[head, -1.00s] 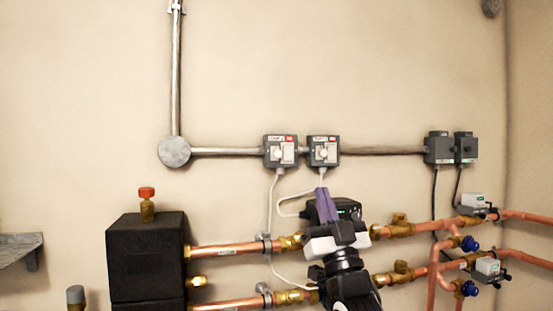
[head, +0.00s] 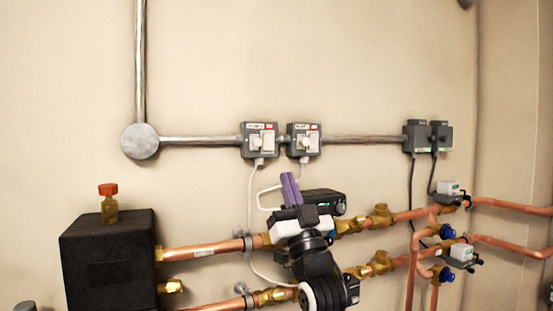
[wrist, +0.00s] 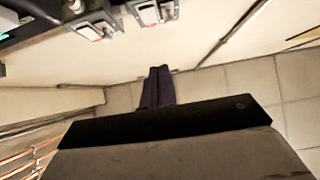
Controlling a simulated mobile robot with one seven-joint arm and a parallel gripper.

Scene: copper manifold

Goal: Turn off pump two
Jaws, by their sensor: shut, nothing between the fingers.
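Two grey switch boxes, each with a white plug and a white switch, sit side by side on the wall: the left box (head: 259,140) and the right box (head: 304,140). Their small labels are too blurred to read. My gripper (head: 290,180) has purple fingers, shut and empty, pointing up below the boxes and apart from them in the picture. Behind it is a black pump (head: 322,201) with a small green display, partly hidden. In the wrist view the shut fingers (wrist: 158,85) show dark, and two switch boxes appear at the top edge, partly cut off.
Copper pipes (head: 205,250) with brass valves run across below. A black block (head: 108,262) stands at the lower left. White cables (head: 250,215) hang from the boxes. Two dark grey boxes (head: 427,137) are at the right.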

